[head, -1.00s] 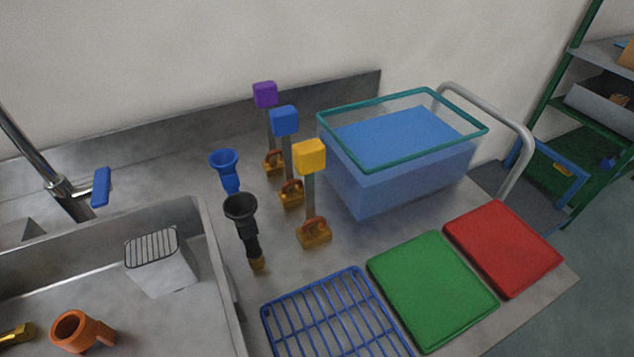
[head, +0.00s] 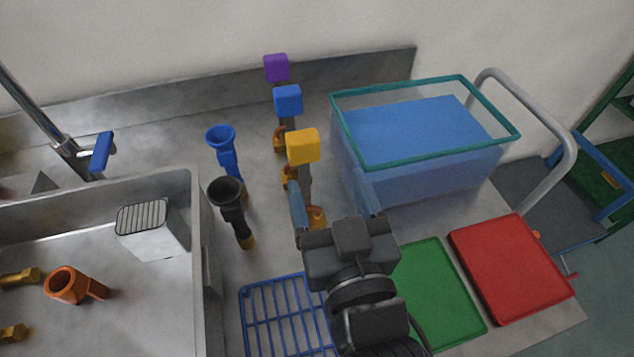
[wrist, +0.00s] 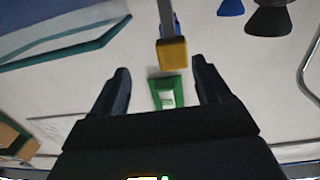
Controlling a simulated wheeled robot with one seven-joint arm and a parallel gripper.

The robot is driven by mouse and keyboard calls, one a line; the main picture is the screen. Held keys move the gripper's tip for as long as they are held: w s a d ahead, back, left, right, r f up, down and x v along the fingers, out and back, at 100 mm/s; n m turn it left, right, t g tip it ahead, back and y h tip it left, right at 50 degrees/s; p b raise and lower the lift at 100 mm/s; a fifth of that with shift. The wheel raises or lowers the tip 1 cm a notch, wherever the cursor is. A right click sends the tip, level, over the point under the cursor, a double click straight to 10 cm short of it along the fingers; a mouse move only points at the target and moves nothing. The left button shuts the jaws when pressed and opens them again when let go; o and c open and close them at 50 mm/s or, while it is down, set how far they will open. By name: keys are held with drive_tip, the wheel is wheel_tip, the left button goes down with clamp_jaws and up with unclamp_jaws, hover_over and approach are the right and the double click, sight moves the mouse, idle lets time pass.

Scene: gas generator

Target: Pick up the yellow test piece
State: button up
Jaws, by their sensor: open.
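The yellow test piece (head: 302,146) is a yellow block on top of an upright grey bar with a brass padlock-like base (head: 316,215). It is the nearest of three similar pieces on the steel counter. My gripper (head: 331,190) is open and empty, in front of the yellow piece in the head view, with its fingers pointing towards the back of the counter. In the wrist view the yellow block (wrist: 172,53) shows just beyond the open fingertips (wrist: 160,68), roughly between them. Whether a finger touches the bar cannot be told. My gripper hides part of the piece's base.
Blue (head: 288,100) and purple (head: 277,67) pieces stand behind. Blue (head: 222,148) and black (head: 229,200) funnel-topped items stand left. A teal-rimmed water tank (head: 345,165) stands close right. A blue rack (head: 265,318), green board (head: 448,300) and red board (head: 510,265) lie in front.

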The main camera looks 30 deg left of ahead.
sight(305, 149)
drive_tip(key=shift+n+g+y, duration=0.3)
drive_tip(key=shift+y, duration=0.1)
drive_tip(key=a, duration=0.1)
drive_tip(key=w+a+r, duration=0.1)
drive_tip(key=a, duration=0.1)
drive_tip(key=shift+w+a+r, duration=0.15)
drive_tip(key=shift+w+a, duration=0.05)
drive_tip(key=shift+a, duration=0.2)
drive_tip(key=p+x, duration=0.2)
drive_tip(key=x, duration=0.3)
drive_tip(key=shift+w+a+r, duration=0.2)
drive_tip(key=shift+a, duration=0.05)
clamp_jaws()
